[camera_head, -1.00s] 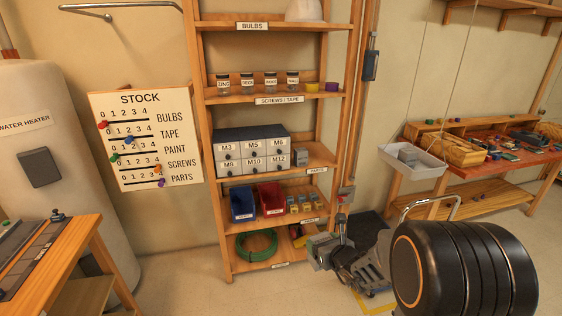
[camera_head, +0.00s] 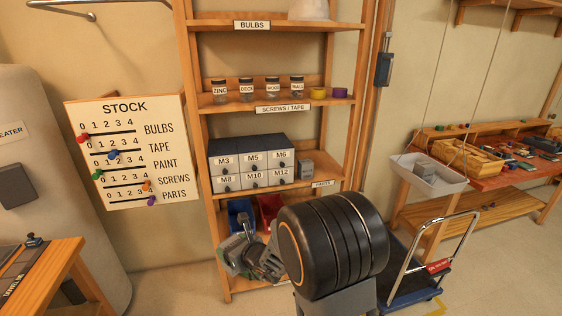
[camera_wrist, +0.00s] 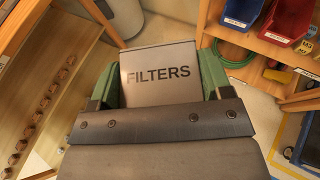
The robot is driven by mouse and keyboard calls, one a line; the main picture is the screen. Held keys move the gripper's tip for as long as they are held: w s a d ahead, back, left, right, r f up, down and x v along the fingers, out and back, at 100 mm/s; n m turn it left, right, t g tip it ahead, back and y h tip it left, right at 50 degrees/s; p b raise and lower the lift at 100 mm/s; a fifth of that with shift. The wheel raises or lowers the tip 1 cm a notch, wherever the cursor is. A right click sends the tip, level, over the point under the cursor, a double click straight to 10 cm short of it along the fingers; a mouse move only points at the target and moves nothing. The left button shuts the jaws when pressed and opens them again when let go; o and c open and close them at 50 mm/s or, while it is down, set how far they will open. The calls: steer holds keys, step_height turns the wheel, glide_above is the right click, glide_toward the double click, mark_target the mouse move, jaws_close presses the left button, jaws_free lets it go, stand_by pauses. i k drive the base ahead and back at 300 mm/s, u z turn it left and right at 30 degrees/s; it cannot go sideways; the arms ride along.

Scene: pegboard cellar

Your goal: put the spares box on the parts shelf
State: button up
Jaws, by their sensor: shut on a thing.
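My gripper (camera_wrist: 160,68) is shut on a grey box (camera_wrist: 160,76) whose top reads FILTERS; green fingers press its two sides. No label reading spares is legible. In the head view my gripper (camera_head: 242,255) is low, in front of the lower shelves, partly hidden by my arm. The parts shelf (camera_head: 322,184) is the board with the PARTS tag, above and behind my gripper. Grey-white drawers marked M3 to M12 (camera_head: 250,163) fill its left and middle.
Blue (camera_head: 240,212) and red (camera_head: 270,208) bins sit on the shelf below. A hand truck (camera_head: 430,265) stands right of the rack. A hanging white tray (camera_head: 428,177) is beside the workbench (camera_head: 510,170). A wooden bench (camera_head: 60,265) is at left.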

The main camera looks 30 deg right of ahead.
mark_target(320, 173)
steer(key=z, duration=0.05)
steer(key=i, duration=0.75)
steer(key=z, duration=1)
steer(key=i, duration=1.05)
steer(key=z, duration=0.3)
